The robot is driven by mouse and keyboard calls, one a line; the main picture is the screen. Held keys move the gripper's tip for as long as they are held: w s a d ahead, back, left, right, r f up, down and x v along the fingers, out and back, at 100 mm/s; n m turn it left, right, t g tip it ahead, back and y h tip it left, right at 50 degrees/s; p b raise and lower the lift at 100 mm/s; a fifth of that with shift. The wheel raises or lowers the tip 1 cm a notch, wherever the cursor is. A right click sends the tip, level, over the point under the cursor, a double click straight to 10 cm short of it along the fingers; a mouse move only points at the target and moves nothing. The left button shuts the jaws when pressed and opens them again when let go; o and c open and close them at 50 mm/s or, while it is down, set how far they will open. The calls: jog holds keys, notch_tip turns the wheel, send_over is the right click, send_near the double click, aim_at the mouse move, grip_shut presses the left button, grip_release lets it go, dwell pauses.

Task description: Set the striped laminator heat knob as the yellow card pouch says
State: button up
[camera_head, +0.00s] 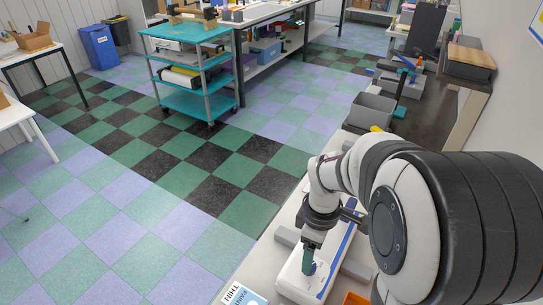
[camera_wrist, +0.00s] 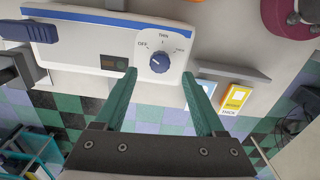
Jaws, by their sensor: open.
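The white laminator (camera_wrist: 85,45) with a blue stripe fills the upper left of the wrist view, and shows under my gripper in the head view (camera_head: 293,284). Its blue round knob (camera_wrist: 159,62) has printed marks around it: OFF at left, THIN at top and a less legible one at right. The knob's pointer direction is hard to tell. My gripper (camera_wrist: 159,75) is open, its green fingers on either side of the knob, apparently not touching it. The yellow card pouch (camera_wrist: 236,98) lies right of the laminator, with lettering that seems to read THICK below.
A pale blue pouch reading THIN (camera_head: 240,295) lies at the bench's front edge. Grey blocks (camera_head: 357,271) flank the laminator. A grey bin (camera_head: 371,110) stands farther along the counter. A teal cart (camera_head: 190,103) stands on the checkered floor.

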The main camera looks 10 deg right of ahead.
notch_tip(320, 180, down, 5)
jog(key=shift+r, duration=0.1)
grip_shut()
dwell(0.4)
